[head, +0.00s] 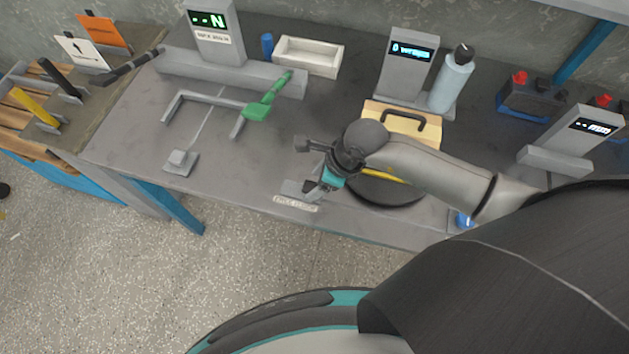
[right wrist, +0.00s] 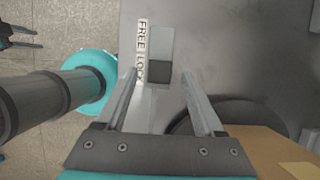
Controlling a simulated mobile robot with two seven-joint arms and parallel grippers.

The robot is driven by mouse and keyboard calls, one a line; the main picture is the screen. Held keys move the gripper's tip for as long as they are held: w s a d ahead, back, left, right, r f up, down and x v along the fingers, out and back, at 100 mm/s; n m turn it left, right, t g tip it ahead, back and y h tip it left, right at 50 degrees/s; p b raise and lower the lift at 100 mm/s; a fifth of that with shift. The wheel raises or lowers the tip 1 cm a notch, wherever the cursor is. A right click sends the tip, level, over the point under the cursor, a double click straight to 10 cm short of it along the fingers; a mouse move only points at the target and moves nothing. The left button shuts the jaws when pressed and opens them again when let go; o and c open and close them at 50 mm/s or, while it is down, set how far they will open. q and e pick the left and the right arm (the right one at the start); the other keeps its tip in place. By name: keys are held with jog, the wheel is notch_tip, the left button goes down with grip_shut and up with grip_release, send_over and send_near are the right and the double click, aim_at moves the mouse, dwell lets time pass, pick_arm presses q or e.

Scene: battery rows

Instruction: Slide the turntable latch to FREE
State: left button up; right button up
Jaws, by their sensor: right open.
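The turntable (head: 385,190) is a dark disc near the table's front edge, partly hidden by my right arm. A small latch plate labelled FREE and LOCK (head: 297,204) sits to its left. In the right wrist view the label (right wrist: 142,50) runs beside a grey block (right wrist: 160,42) with a darker part (right wrist: 160,72) next to LOCK. Which part slides is unclear. My right gripper (right wrist: 160,76) is open, its fingertips on either side of the darker part; contact cannot be told. A dark two-pronged shape at the top left of that view may be my left gripper.
A wooden box with a dark handle (head: 402,122) stands behind the disc. A grey display post (head: 405,65) and a pale bottle (head: 451,80) stand farther back. A green-handled lever (head: 265,103) lies to the left. The table front left of the latch is clear.

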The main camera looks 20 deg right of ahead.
jog(key=shift+a+f, duration=0.1)
jog(key=shift+f, duration=0.2)
grip_shut()
dwell(0.5)
jog(key=shift+w, duration=0.1)
dwell(0.8)
